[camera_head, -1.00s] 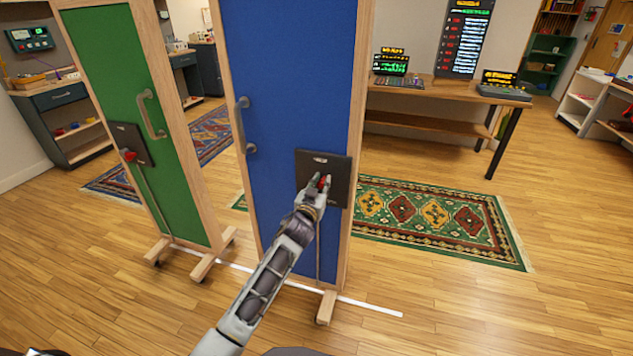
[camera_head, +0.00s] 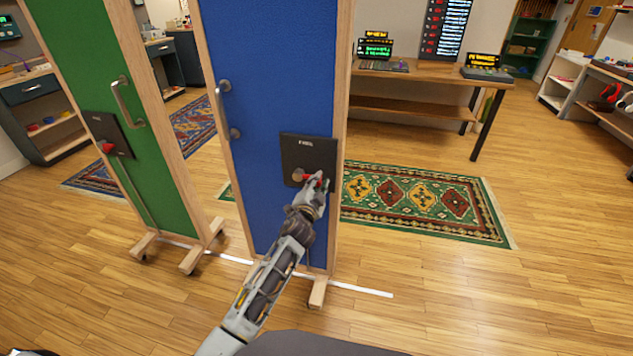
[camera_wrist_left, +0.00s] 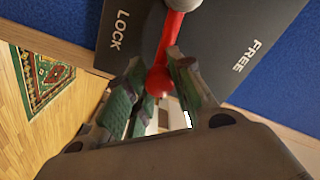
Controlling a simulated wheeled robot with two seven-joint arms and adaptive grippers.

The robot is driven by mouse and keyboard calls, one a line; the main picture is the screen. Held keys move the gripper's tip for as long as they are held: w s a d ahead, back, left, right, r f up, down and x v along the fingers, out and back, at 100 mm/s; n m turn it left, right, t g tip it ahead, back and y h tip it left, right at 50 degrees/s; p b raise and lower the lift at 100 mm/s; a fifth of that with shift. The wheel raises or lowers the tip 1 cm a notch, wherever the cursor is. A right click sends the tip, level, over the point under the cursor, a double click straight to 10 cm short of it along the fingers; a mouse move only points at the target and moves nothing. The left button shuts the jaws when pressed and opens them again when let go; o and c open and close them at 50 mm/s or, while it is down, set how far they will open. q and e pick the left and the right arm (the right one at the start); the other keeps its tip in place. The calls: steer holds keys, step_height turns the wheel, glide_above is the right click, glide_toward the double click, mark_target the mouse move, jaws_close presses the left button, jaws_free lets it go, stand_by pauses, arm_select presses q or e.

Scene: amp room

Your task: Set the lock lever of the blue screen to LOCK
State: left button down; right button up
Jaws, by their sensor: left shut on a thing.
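The blue screen (camera_head: 268,75) stands upright in a wooden frame. A dark lock plate (camera_head: 308,150) sits on its right side, with the word FREE near its top edge. The lever's round pivot (camera_head: 297,176) shows on the plate, with the red lever (camera_head: 312,178) extending rightward from it. My left gripper (camera_head: 320,186) is shut on the lever's outer end. In the left wrist view the red lever (camera_wrist_left: 168,48) runs down between the fingers (camera_wrist_left: 155,90). It lies between the words LOCK, at left, and FREE, at right. My right gripper is out of view.
A green screen (camera_head: 85,60) with its own red lever (camera_head: 107,148) stands at left. Both screens have wooden feet (camera_head: 318,292) on the floor. A patterned rug (camera_head: 430,205) and a wooden table (camera_head: 430,75) are behind at right. Floor at right is clear.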

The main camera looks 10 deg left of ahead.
arm_select(q)
steer(key=shift+f+m, duration=0.1)
steer(key=shift+m, duration=0.2)
steer(key=c, duration=1.6)
jaws_free()
steer(key=shift+a, duration=0.1)
steer(key=o, duration=0.4)
steer(key=shift+w+f, duration=0.15)
steer(key=shift+c, duration=0.2)
steer(key=shift+s+f, duration=0.1)
steer(key=shift+s, duration=1.9)
steer(key=s, duration=0.8)
steer(key=shift+a, duration=0.15)
